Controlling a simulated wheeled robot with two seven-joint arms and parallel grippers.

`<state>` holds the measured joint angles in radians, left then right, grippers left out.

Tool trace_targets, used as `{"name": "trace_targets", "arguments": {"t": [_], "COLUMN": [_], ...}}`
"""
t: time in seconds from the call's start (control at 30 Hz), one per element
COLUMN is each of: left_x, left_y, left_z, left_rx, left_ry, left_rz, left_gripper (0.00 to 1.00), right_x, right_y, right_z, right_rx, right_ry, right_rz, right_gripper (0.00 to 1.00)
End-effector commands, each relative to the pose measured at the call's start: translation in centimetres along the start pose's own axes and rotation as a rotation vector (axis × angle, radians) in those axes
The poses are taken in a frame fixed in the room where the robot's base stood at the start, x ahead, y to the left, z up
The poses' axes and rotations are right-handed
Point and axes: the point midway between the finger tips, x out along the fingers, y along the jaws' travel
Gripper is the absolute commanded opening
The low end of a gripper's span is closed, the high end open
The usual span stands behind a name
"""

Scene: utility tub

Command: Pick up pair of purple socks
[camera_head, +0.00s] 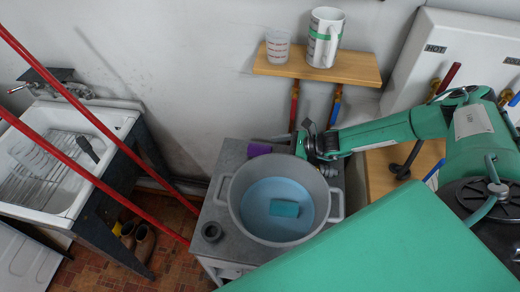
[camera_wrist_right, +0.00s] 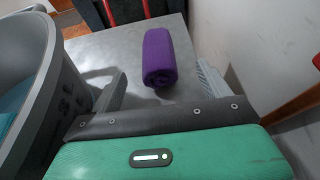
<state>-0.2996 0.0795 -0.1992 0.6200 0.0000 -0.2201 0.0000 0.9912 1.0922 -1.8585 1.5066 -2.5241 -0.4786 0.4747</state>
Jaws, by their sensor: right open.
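The pair of purple socks (camera_head: 258,150) is a rolled bundle on the grey counter top, behind the pot, in the head view. In the right wrist view the socks (camera_wrist_right: 160,57) lie ahead, between the lines of the two fingers. My right gripper (camera_head: 283,143) is just right of the socks, behind the pot rim. In the wrist view the right gripper (camera_wrist_right: 161,84) is open, its fingers apart on either side of the near end of the roll, with nothing held. The pot rim partly hides the gripper and the socks in the head view. My left gripper is out of view.
A large grey pot (camera_head: 236,195) with bluish water and a teal block (camera_head: 284,208) stands close to the gripper. A small dark ring-shaped item (camera_head: 212,231) sits on the counter (camera_head: 231,160). A wooden shelf (camera_head: 350,70) with a cup and mug hangs above. The wall is close behind.

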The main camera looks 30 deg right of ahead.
Motion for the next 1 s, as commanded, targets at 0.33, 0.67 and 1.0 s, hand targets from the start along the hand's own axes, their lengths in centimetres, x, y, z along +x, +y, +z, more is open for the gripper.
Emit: {"name": "trace_targets", "arguments": {"t": [0.33, 0.67, 1.0], "left_x": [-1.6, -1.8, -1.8], "left_y": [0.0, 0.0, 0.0], "left_z": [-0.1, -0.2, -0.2], "left_rx": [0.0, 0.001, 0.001], "left_ry": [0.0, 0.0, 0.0], "left_rz": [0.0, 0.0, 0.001], "left_gripper": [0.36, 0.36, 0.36], "right_x": [3.9, 5.1, 5.1], "right_y": [-0.1, -0.2, -0.2], "right_z": [0.1, 0.0, 0.0], "right_rx": [-0.001, -0.001, -0.001], "right_ry": [0.0, 0.0, 0.0], "right_rz": [0.002, -0.001, -0.001], "right_gripper": [0.8, 0.8, 0.32]}}
